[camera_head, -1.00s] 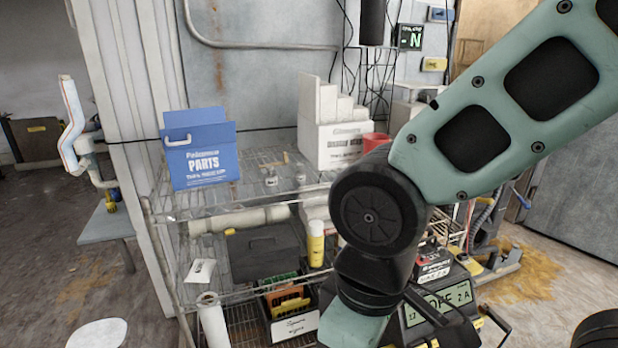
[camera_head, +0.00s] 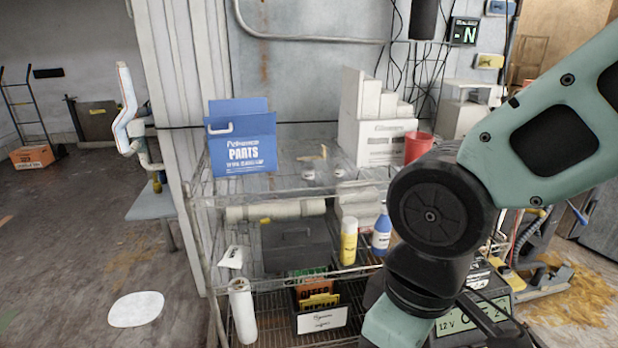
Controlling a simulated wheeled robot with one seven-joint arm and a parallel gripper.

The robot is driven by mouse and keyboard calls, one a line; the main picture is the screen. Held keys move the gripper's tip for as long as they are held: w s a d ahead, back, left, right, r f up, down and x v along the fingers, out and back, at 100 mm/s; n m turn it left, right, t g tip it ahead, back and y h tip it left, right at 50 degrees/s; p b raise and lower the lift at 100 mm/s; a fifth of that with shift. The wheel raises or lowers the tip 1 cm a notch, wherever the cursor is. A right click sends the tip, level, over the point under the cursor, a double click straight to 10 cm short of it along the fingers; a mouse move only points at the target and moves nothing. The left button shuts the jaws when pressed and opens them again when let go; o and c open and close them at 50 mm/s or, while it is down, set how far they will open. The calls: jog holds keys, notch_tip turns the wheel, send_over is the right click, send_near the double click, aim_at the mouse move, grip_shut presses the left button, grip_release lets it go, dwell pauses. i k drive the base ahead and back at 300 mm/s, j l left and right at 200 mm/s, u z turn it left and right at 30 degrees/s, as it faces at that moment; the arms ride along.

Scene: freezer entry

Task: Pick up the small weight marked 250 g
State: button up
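Two small metallic pieces that look like weights stand on the top wire shelf (camera_head: 285,187) of the rack: a left one (camera_head: 309,173) and a right one (camera_head: 339,171). They sit between the blue parts box and the white stepped box. Any marking on them is too small to read, so I cannot tell which one is 250 g. My arm crosses the right side of the view, in front of the rack's right end. My gripper is not in view; the arm runs out of the bottom edge.
The blue parts box (camera_head: 240,150) stands left on the top shelf. The white box (camera_head: 375,140) and a red cup (camera_head: 417,147) stand right. A yellow spray can (camera_head: 348,242), a blue bottle (camera_head: 381,232) and a bin (camera_head: 322,318) are lower. Open floor lies left.

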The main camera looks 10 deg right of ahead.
aim_at(337, 169)
jog(key=i+j, duration=0.25)
jog(key=i, duration=0.25)
jog(key=i+j, duration=0.2)
jog(key=i, duration=0.35)
